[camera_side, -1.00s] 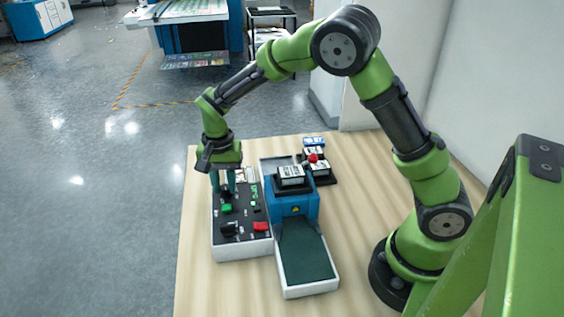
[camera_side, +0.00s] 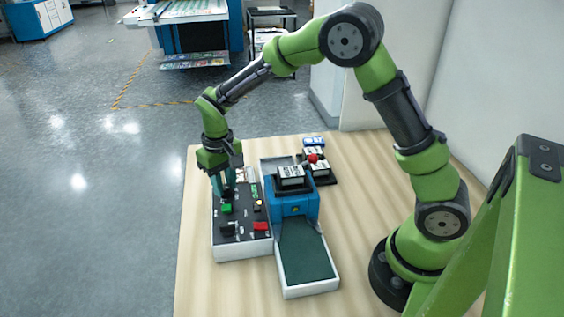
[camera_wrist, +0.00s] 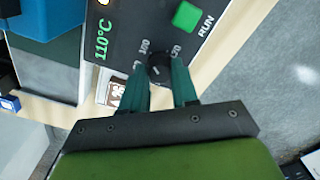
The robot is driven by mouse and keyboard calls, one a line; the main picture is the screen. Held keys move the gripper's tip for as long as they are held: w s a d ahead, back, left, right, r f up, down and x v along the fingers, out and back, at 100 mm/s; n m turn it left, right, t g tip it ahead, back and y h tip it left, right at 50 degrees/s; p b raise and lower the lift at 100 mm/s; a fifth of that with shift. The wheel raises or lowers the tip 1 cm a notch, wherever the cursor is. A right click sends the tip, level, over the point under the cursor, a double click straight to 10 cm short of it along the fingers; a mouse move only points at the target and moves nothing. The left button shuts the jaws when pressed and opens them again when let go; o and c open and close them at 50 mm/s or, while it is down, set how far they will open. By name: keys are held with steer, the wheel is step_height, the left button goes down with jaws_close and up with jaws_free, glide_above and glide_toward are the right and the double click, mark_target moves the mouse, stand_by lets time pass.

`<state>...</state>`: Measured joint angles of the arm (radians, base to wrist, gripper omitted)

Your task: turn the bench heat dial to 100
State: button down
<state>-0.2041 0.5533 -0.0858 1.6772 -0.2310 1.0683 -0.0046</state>
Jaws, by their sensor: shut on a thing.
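The control panel (camera_side: 240,232) is a black-topped box at the left of the bench. The heat dial (camera_wrist: 160,66) is a round black knob with printed numbers around it, partly hidden by my fingers. My gripper (camera_wrist: 163,76) is shut on the dial from above, a green finger on either side. In the side view my gripper (camera_side: 223,188) reaches down to the far end of the panel and hides the dial. A green display (camera_wrist: 101,40) on the panel reads 110°C.
A green RUN button (camera_wrist: 186,16) sits close to the dial. A red switch (camera_side: 260,226) and black knob (camera_side: 228,229) are at the panel's near end. The blue laminator (camera_side: 293,205) stands just right of the panel.

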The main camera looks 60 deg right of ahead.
mark_target(227, 188)
steer(key=shift+n, duration=0.4)
steer(key=c, duration=0.9)
jaws_free()
steer(key=shift+o, duration=0.2)
step_height(227, 188, up, 17)
steer(key=shift+w, duration=0.1)
steer(key=s+d+m+t+y, duration=0.2)
steer(key=s+t, duration=0.5)
steer(key=s, duration=1.4)
steer(key=shift+d+r+m, duration=0.3)
steer(key=shift+d, duration=0.15)
